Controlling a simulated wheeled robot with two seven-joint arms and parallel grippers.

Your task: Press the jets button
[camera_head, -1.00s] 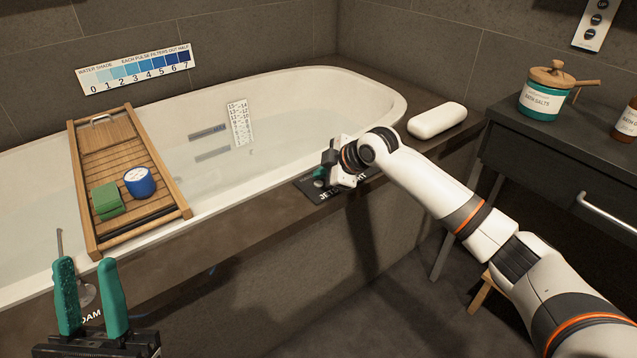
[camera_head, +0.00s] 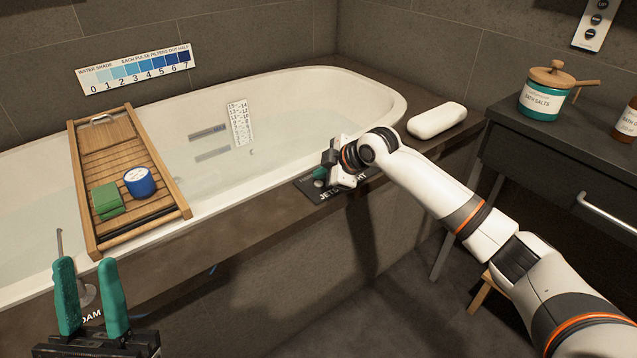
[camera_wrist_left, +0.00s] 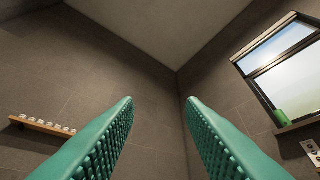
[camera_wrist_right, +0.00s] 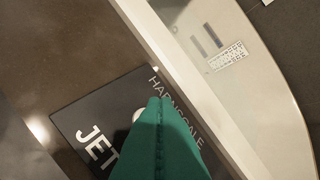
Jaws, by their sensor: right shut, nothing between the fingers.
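A dark control panel (camera_head: 311,192) lies on the tub's front ledge. Its lettering begins with "JET", and more print shows in the right wrist view (camera_wrist_right: 90,125). A pale round button (camera_wrist_right: 137,115) on the panel is largely hidden by my right fingers in the right wrist view. My right gripper (camera_head: 319,174) is shut and empty, with its green fingertips pointing down over the panel at the button. I cannot tell whether they touch it. My left gripper (camera_head: 88,266) is open and empty at the lower left, fingers pointing up.
A wooden bath tray (camera_head: 88,215) spans the tub (camera_head: 345,85), holding a green block (camera_head: 107,199) and a blue round item (camera_head: 139,182). A white pillow-like object (camera_head: 437,120) lies on the ledge. A dark cabinet (camera_head: 560,150) with a bath salts jar (camera_head: 541,100) stands right.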

